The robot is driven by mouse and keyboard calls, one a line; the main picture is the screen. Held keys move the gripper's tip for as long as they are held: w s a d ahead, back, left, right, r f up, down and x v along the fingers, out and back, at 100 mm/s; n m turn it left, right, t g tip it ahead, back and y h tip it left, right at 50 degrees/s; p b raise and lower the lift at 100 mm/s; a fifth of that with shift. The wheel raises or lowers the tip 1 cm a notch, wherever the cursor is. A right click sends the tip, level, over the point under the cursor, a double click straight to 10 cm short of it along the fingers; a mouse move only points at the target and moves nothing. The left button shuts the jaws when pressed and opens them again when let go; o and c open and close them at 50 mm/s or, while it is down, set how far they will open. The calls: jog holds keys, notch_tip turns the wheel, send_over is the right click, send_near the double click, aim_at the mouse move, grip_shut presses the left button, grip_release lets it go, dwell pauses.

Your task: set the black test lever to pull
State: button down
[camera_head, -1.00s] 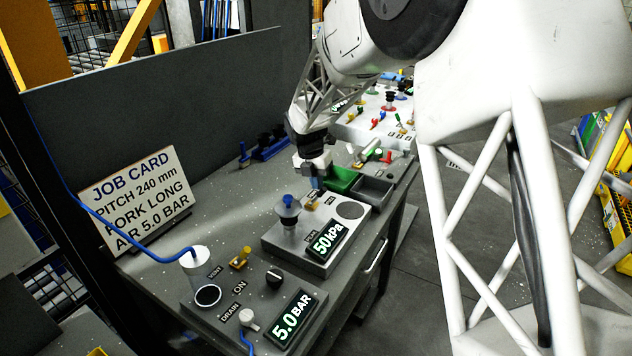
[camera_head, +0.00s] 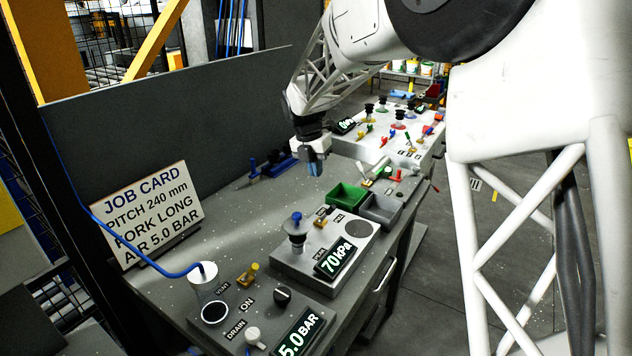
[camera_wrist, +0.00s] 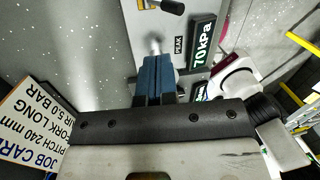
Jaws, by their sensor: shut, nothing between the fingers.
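The black test lever (camera_wrist: 172,7) is at the top edge of the wrist view. It has a yellow base and its black handle points right there; the picture cuts it off. In the head view the lever (camera_head: 321,211) is small, on the grey test box (camera_head: 286,262), beside small labels too small to read. The box's display (camera_head: 336,258) reads 70 kPa; it also shows in the wrist view (camera_wrist: 203,45). My gripper (camera_head: 316,168) is shut and empty, above the bench behind the box. Its blue fingertips (camera_wrist: 152,72) hide part of the box in the wrist view.
A blue-topped suction cup (camera_head: 297,232) stands on the box. Green (camera_head: 347,196) and grey (camera_head: 380,209) bins lie just beyond it. A 5.0 BAR panel with knobs is nearer, with a blue hose (camera_head: 140,252). A job card (camera_head: 150,212) stands at the left.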

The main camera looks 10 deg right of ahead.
jog(key=shift+s+r, duration=0.1)
jog(key=shift+r, duration=0.95)
jog(key=s+d+r+m+t, duration=0.1)
jog(key=s+r+m, duration=0.2)
jog(key=s+m, duration=0.6)
jog(key=s+r+m+t, duration=0.1)
jog(key=s+r+m, duration=0.3)
jog(key=s, duration=0.9)
jog(key=s+f+m, duration=0.2)
jog(key=s+m, duration=0.6)
jog(key=s, duration=0.2)
jog(key=s+f+m+t+y, duration=0.1)
jog(key=s+f+m, duration=0.2)
jog(key=s+m, duration=0.4)
jog(key=s, duration=0.4)
jog(key=shift+d+m+y, duration=0.15)
jog(key=shift+m+y, duration=0.15)
jog(key=shift+m, duration=0.1)
